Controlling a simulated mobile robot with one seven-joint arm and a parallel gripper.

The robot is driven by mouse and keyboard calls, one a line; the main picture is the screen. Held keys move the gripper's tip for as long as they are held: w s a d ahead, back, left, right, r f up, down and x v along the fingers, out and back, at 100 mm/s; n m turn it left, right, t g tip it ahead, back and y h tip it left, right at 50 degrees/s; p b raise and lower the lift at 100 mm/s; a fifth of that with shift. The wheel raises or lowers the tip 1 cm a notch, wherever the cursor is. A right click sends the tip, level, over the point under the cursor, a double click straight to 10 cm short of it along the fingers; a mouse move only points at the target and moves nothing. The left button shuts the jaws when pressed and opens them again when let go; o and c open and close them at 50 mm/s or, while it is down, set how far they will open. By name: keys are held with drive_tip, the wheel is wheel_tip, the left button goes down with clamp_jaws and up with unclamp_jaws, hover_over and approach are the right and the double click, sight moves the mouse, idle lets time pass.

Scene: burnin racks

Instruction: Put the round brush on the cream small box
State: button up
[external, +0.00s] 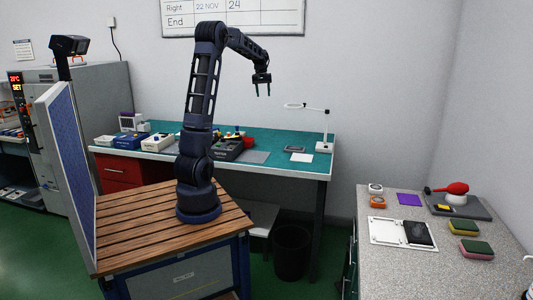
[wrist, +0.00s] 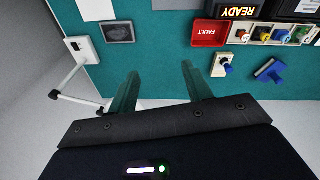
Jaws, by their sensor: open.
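My gripper (external: 262,91) is open and empty, high above the right part of the green bench. In the wrist view its two fingers (wrist: 160,88) are spread with only bench top and wall behind them. Other cream boxes (external: 158,143) stand on the bench's left part. No round brush is clearly recognisable.
A red FAULT tray (wrist: 209,33) and a dark READY tray (wrist: 238,12) adjoin the boxes. A white lamp stand (external: 325,130) rises at the bench's right end.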

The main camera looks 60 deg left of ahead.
drive_tip(key=s+d+r+m+t, duration=0.15)
drive_tip(key=s+d, duration=0.25)
drive_tip(key=d, duration=0.5)
drive_tip(key=s+d+r+m, duration=0.2)
drive_tip(key=s+d, duration=0.2)
drive_tip(key=d, duration=0.4)
drive_tip(key=s+d+r+m, duration=0.2)
drive_tip(key=s+d, duration=0.2)
drive_tip(key=d, duration=0.5)
drive_tip(key=s+d+f+m+t, duration=0.1)
drive_tip(key=s+d+f+m, duration=0.1)
drive_tip(key=s+d+f, duration=0.2)
drive_tip(key=s+d+f+m, duration=0.3)
drive_tip(key=s+d, duration=0.8)
drive_tip(key=s, duration=0.5)
drive_tip(key=shift+f+m+t+h, duration=0.3)
drive_tip(key=shift+f+m+t, duration=0.05)
drive_tip(key=shift+f, duration=0.2)
